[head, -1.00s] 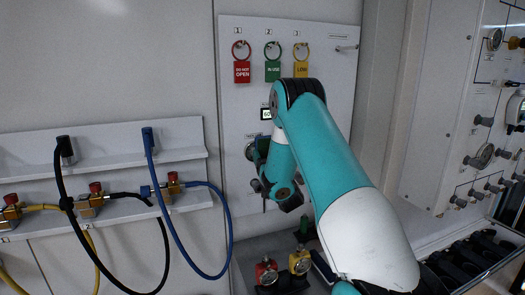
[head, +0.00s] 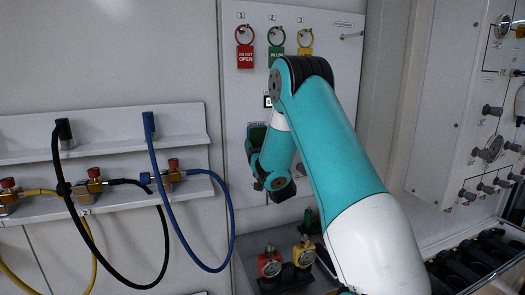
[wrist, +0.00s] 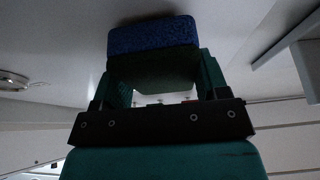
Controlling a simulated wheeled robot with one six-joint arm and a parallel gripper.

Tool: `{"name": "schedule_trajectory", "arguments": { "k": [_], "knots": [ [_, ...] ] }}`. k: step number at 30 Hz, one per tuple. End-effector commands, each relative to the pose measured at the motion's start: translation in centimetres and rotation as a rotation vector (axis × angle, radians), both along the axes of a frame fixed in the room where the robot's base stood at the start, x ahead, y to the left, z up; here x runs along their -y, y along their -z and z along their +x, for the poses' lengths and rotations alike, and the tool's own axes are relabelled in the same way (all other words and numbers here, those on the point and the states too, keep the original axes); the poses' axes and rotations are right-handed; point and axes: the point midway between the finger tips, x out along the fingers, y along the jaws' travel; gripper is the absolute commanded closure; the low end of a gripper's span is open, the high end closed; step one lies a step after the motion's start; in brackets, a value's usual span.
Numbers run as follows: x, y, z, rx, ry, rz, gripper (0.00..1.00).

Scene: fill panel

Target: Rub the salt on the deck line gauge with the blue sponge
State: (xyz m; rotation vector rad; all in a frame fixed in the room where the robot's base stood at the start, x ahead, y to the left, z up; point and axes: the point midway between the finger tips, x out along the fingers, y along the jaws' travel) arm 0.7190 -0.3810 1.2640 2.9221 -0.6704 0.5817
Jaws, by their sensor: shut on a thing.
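My gripper (wrist: 155,75) is shut on the blue sponge (wrist: 152,35), which has a dark green lower layer and sits between the two fingers in the wrist view. In the head view my gripper (head: 257,148) is in front of the white panel, left of my forearm. The sponge is small and dark there. A round metal-rimmed fitting, perhaps a gauge, shows at the left edge of the wrist view (wrist: 12,80). I cannot tell whether it is the deck line gauge. No salt can be made out. My arm hides much of the panel.
Red, green and yellow tags (head: 276,57) hang along the panel top. Hoses on a shelf (head: 100,140) are at left. A gauge-and-knob panel (head: 480,110) is at right.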

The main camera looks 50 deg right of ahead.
Motion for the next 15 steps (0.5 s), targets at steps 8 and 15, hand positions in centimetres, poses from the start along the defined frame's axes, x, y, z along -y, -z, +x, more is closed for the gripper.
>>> {"name": "schedule_trajectory", "arguments": {
  "k": [8,15],
  "knots": [
    [-1.4,0.5,0.8,0.002,-0.001,0.000,0.55],
    [-2.4,0.4,1.4,0.002,-0.003,0.000,0.54]
  ]
}}
